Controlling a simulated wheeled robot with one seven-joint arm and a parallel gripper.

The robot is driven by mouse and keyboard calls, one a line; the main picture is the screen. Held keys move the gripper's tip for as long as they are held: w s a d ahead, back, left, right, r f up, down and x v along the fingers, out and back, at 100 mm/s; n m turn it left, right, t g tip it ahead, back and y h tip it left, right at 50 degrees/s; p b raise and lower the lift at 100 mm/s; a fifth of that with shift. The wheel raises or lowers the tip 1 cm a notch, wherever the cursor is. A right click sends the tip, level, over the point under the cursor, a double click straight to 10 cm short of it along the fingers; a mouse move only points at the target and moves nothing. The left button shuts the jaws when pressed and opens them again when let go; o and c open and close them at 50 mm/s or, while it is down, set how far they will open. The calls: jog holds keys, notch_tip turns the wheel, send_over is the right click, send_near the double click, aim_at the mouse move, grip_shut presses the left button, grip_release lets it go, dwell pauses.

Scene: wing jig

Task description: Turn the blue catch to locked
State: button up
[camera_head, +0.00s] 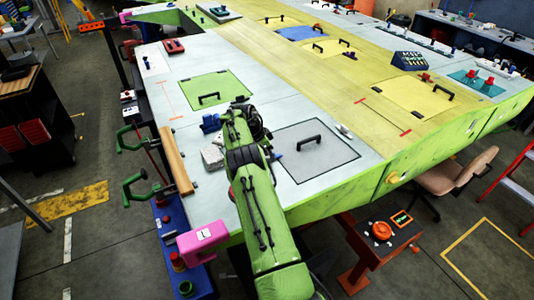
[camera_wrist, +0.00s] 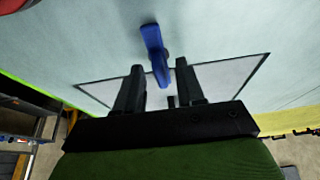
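The blue catch (camera_wrist: 153,50) is a blue lever on the pale wing surface, beside a dark-outlined panel. In the wrist view its lower end lies between my gripper's (camera_wrist: 160,72) two black fingers, with gaps visible on both sides. My gripper is open and does not visibly touch the catch. In the head view a small blue tip (camera_head: 278,156) shows just right of my green arm, by the grey panel's left edge; the rest there is hidden by the arm. No locked or unlocked marking is readable.
The grey panel (camera_head: 335,160) has a black handle (camera_head: 308,141). A blue object (camera_head: 210,122) and a pale block (camera_head: 212,158) stand left of my arm. Green clamps (camera_head: 130,190) and a pink block (camera_head: 203,240) line the wing's left edge.

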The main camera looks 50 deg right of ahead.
jog(key=v, duration=1.5)
jog(key=shift+a+r, duration=0.15)
jog(key=shift+r, duration=0.2)
jog(key=shift+w, duration=0.1)
